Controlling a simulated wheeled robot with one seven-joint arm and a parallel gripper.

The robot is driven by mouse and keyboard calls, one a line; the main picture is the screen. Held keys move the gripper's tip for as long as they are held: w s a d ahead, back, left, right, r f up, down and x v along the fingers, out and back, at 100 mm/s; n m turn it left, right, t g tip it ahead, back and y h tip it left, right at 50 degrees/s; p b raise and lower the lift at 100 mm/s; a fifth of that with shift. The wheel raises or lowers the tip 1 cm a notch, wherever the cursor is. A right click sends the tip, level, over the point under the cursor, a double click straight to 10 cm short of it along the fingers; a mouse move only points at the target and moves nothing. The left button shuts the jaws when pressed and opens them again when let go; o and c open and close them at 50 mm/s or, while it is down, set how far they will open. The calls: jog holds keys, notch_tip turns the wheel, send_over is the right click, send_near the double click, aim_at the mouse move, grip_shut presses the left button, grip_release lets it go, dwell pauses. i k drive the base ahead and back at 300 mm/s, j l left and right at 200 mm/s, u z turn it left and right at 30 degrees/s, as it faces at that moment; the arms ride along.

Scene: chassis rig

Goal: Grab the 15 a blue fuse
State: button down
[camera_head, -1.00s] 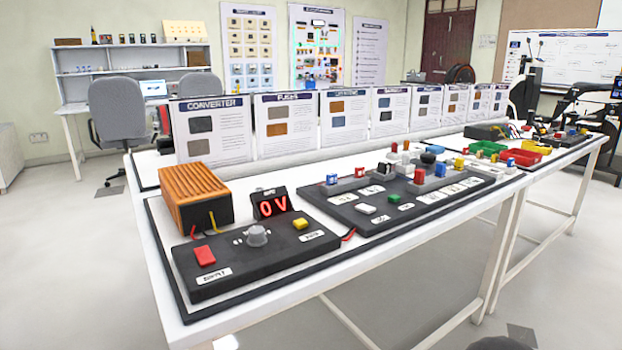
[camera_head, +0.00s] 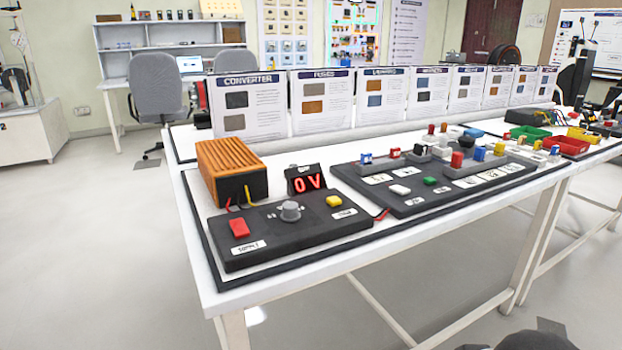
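Several small blue pieces show on the black fuse board (camera_head: 400,208) on the table. One blue piece (camera_head: 366,158) stands at the left end of a grey strip at the back of the board. Another blue piece (camera_head: 479,154) stands farther right, beside a red one (camera_head: 457,160). Any rating marks are too small to read, so I cannot tell which one is the 15 A fuse. My gripper is not in view.
A black supply panel (camera_head: 285,245) with an orange box (camera_head: 231,168) and a red "0V" display (camera_head: 306,180) sits at the table's left end. Upright information cards (camera_head: 247,120) line the back. Green (camera_head: 526,134) and red (camera_head: 568,145) trays stand right. The floor in front is clear.

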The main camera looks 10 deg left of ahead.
aim_at(367, 158)
jog(key=i+l+u, duration=0.85)
jog(key=l, duration=0.25)
jog(key=i+l+u, duration=0.1)
jog(key=l+u, duration=0.2)
jog(key=l, duration=0.1)
